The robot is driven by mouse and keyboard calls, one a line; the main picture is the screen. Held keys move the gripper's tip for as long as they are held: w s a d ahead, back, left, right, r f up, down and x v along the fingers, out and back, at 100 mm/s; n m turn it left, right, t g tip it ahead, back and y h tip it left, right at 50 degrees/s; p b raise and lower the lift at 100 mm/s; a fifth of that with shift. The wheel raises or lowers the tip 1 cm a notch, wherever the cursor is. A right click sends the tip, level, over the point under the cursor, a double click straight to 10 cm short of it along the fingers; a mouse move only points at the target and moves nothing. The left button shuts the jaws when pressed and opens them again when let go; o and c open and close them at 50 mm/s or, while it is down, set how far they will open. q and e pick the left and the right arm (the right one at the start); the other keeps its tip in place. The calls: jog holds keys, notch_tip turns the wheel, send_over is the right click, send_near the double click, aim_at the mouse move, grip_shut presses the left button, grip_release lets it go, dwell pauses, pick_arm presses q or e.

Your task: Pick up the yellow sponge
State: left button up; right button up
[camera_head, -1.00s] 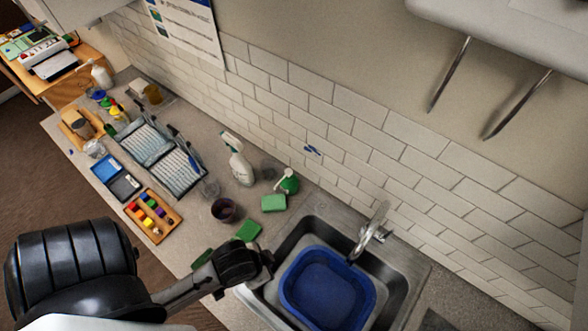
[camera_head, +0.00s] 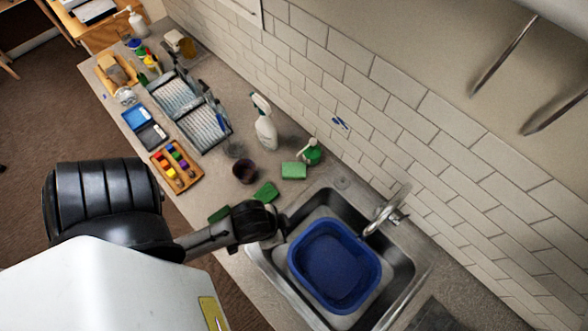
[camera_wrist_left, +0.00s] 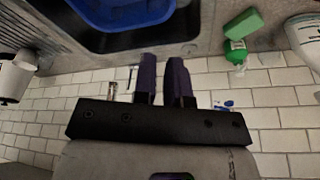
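I cannot make out a yellow sponge in either view. Several green sponges lie on the counter in the head view: one by the soap bottle (camera_head: 293,170), one beside the dark cup (camera_head: 266,192), and one partly hidden behind my arm (camera_head: 219,214). A green sponge also shows at the upper right of the left wrist view (camera_wrist_left: 243,24). My left gripper (camera_wrist_left: 161,62) has its two dark fingers slightly apart with nothing between them. In the head view it is by the sink's left edge, its fingers hardly visible. My right gripper is out of view.
A metal sink (camera_head: 402,270) holds a blue basin (camera_head: 335,222), with a faucet (camera_head: 388,212) behind it. A dark cup (camera_head: 245,171), a spray bottle (camera_head: 265,130), a green soap bottle (camera_head: 313,156), dish racks (camera_head: 203,125) and a block tray (camera_head: 177,167) stand left of it. A tiled wall bounds the back.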

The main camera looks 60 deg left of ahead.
pick_arm(q)
jog(key=o, duration=1.5)
jog(key=shift+a, duration=0.2)
jog(key=shift+o, duration=0.5)
jog(key=shift+d, duration=0.15)
